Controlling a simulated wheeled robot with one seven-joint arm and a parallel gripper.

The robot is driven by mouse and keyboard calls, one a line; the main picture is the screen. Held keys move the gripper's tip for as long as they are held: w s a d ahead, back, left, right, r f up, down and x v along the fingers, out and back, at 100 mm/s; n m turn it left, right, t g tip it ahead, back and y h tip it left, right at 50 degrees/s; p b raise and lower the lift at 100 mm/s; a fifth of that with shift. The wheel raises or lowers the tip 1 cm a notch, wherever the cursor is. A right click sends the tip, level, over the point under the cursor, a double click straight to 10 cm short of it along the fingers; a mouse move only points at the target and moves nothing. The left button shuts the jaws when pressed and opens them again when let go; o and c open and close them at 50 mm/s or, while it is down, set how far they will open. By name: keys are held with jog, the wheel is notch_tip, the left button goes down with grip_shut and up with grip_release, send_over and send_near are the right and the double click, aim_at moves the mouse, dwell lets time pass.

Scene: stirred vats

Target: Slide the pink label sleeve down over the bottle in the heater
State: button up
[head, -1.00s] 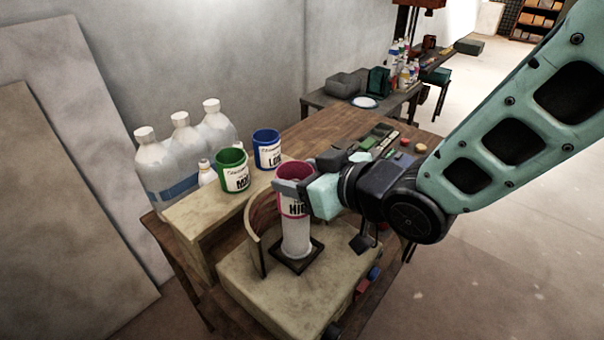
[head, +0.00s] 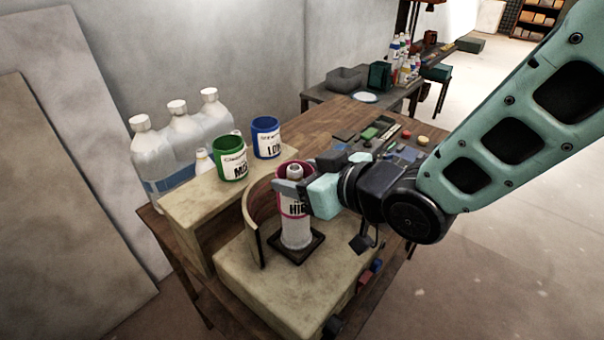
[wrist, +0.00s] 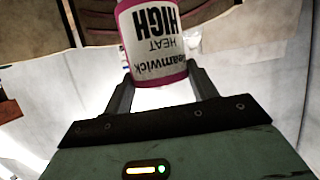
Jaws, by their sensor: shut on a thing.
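The pink label sleeve (head: 293,204), with a white panel reading "HIGH", is around the upper part of the white bottle (head: 296,233). The bottle's neck and cap show inside the sleeve's top opening, and its lower body shows below the sleeve. The bottle stands upright on the dark square plate of the heater (head: 309,249), in front of a curved brown shield (head: 262,218). My gripper (head: 292,190) is shut on the sleeve from the right. In the wrist view the sleeve (wrist: 152,40) sits between the two fingers (wrist: 160,82), its text upside down.
A green sleeve (head: 230,160) and a blue sleeve (head: 266,138) stand on the raised ledge (head: 205,200) behind the heater. Large white jugs (head: 150,155) stand behind the ledge. Small items lie on the wooden table (head: 335,125) beyond my gripper.

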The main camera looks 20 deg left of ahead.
aim_at(302, 211)
jog(key=shift+f+b, duration=3.8)
jog(key=shift+f, duration=0.3)
jog(key=o, duration=0.7)
jog(key=shift+b+v, duration=4.55)
jog(key=shift+v, duration=4.15)
jog(key=shift+f, duration=0.15)
